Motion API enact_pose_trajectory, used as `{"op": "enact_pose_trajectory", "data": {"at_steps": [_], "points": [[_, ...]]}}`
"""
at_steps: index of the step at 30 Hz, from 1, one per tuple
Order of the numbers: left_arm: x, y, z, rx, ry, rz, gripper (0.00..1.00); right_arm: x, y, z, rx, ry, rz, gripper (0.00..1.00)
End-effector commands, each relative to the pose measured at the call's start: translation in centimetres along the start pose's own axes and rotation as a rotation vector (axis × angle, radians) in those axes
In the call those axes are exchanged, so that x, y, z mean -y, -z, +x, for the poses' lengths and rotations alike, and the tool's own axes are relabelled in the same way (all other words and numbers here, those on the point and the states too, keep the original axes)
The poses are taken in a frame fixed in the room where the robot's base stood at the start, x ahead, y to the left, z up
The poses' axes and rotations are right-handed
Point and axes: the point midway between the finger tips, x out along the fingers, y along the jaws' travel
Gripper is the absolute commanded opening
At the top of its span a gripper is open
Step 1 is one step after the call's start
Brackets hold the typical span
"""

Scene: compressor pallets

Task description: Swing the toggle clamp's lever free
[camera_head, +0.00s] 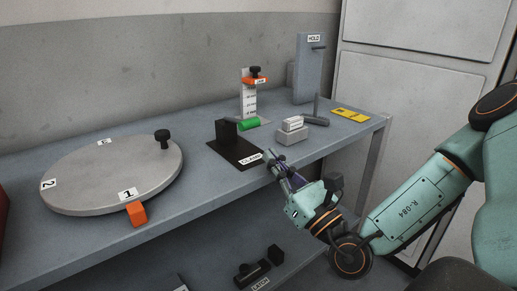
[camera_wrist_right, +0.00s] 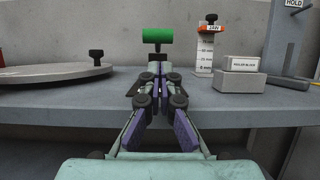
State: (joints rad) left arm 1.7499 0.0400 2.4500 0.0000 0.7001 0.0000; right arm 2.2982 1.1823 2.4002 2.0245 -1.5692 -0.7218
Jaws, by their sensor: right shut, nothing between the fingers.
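The toggle clamp's black block (camera_head: 226,133) stands on a dark base plate (camera_head: 240,157) labelled CLAMP, near the bench's front edge. Its lever has a green cylindrical grip (camera_head: 249,124) that shows to the right of the block. In the right wrist view the green grip (camera_wrist_right: 157,35) lies crosswise above and beyond the fingertips, with a short black part under it. My right gripper (camera_head: 271,153) is shut and empty, in front of the plate and apart from the grip. The fingers hide part of the clamp in the wrist view. My left gripper is out of view.
A round grey turntable (camera_head: 100,170) with a black knob stands left, with an orange block (camera_head: 137,213) at its front. A scaled post (camera_head: 249,100), a grey block (camera_head: 291,136), a HOLD panel (camera_head: 309,70) and a yellow plate (camera_head: 350,115) stand right and behind. A lower shelf holds dark parts.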

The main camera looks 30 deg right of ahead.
Motion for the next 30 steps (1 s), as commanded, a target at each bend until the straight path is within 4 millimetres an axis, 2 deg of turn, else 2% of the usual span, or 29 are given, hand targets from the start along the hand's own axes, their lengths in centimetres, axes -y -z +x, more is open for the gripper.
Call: {"op": "enact_pose_trajectory", "data": {"at_steps": [6, 12, 18, 30], "points": [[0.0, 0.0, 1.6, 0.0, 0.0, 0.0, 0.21, -0.3, 0.1, 2.8, 0.005, -0.008, -0.004, 0.0], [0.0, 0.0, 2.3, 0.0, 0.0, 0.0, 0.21, -0.3, 0.1, 4.6, 0.002, -0.007, -0.003, 0.0], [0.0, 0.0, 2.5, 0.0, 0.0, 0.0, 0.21, -0.3, -0.1, 5.4, 0.002, -0.005, -0.001, 0.0], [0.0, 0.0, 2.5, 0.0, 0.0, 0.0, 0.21, -0.2, -0.1, 5.5, 0.001, -0.004, -0.001, 0.0]]}}
